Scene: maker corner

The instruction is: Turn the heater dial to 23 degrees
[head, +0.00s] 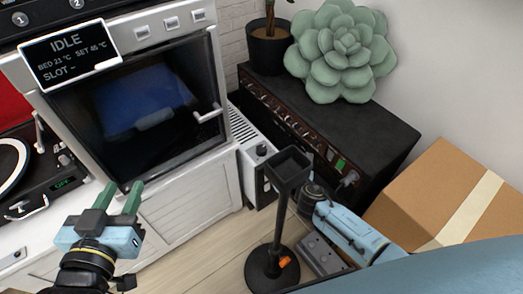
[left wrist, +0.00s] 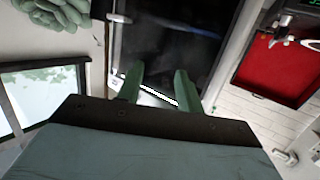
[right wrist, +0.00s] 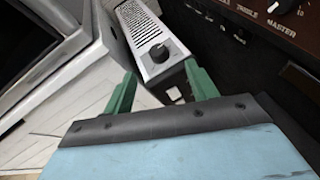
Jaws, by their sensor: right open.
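The heater (head: 240,135) is a narrow white unit with a slatted top, between the oven-like cabinet and the black amplifier. Its black dial (head: 262,150) sits on the near end of the top. In the right wrist view the dial (right wrist: 161,51) has a pale mark; no degree figures are readable. My right gripper (right wrist: 160,76) is open and empty, with the dial ahead between its fingertips and apart from them. In the head view its fingers are hidden behind the black stand. My left gripper (head: 122,190) is open and empty before the cabinet.
A black stand (head: 278,220) with a square tray top rises in front of the heater. The amplifier (head: 350,120) carries a succulent (head: 340,50). A cardboard box (head: 440,195) is at right. A turntable (head: 25,170) is at left.

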